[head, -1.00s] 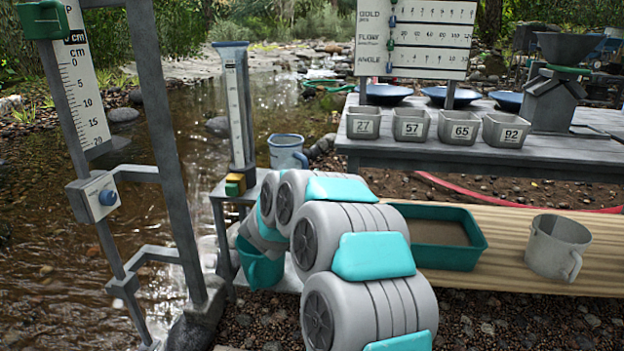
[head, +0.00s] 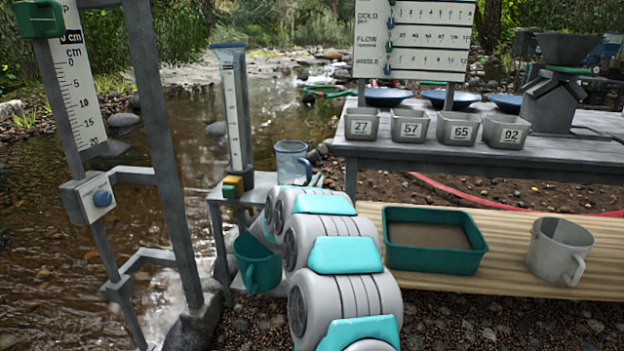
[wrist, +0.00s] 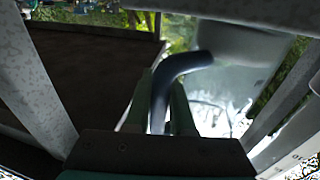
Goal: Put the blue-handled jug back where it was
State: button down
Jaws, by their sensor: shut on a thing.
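The blue-handled jug (head: 290,162) is a clear vessel with a blue rim. In the head view it shows just beyond my arm, at the small grey stand beside the tall gauge tube. I cannot tell whether its base touches the stand. In the wrist view my gripper (wrist: 163,98) is shut on the jug's dark blue handle (wrist: 188,64), with one green finger on each side. The jug's clear body (wrist: 238,85) is to the right of the fingers. In the head view my arm hides the gripper.
The small grey stand (head: 262,183) carries a gauge tube (head: 236,110) at left. A green tray (head: 400,258) and a grey mug (head: 559,250) are on the wooden plank at right. Numbered tubs (head: 411,127) line the table behind. A gauge frame (head: 165,150) stands at left.

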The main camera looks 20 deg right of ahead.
jog(key=c, duration=1.2)
grip_release()
jog(key=shift+f, duration=0.15)
jog(key=o, duration=0.4)
jog(key=shift+o, duration=0.2)
